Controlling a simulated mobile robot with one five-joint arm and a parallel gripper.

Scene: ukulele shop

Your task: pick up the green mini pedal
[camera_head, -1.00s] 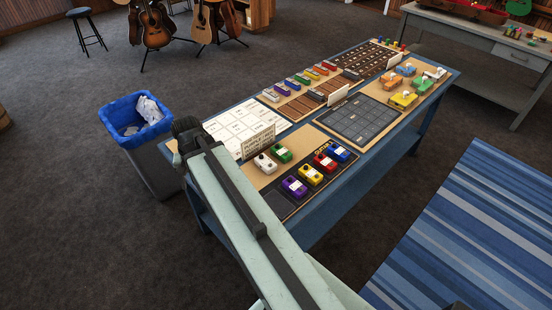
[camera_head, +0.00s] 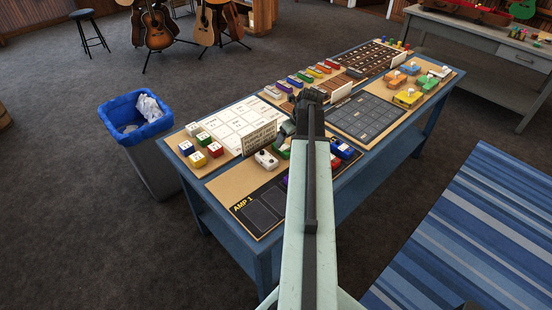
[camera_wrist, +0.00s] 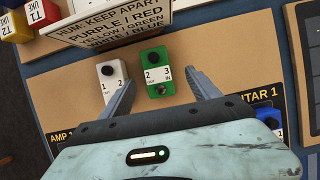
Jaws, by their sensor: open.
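The green mini pedal (camera_wrist: 156,72) stands on the tan board in the wrist view, with a dark knob and white labels. It lies between and just beyond the two fingertips of my gripper (camera_wrist: 161,85), which is open and empty. In the head view only part of the green pedal (camera_head: 284,150) shows beside my arm. A white pedal (camera_wrist: 112,82) stands close to its left, near my left finger. A blue pedal (camera_wrist: 264,117) is partly visible to the right.
A sign (camera_wrist: 110,22) about keeping colours apart stands behind the pedals. Several coloured blocks (camera_head: 203,144) sit at the table's left end. A bin with a blue liner (camera_head: 135,117) stands left of the table. The AMP 1 board (camera_head: 262,213) has bare dark spaces.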

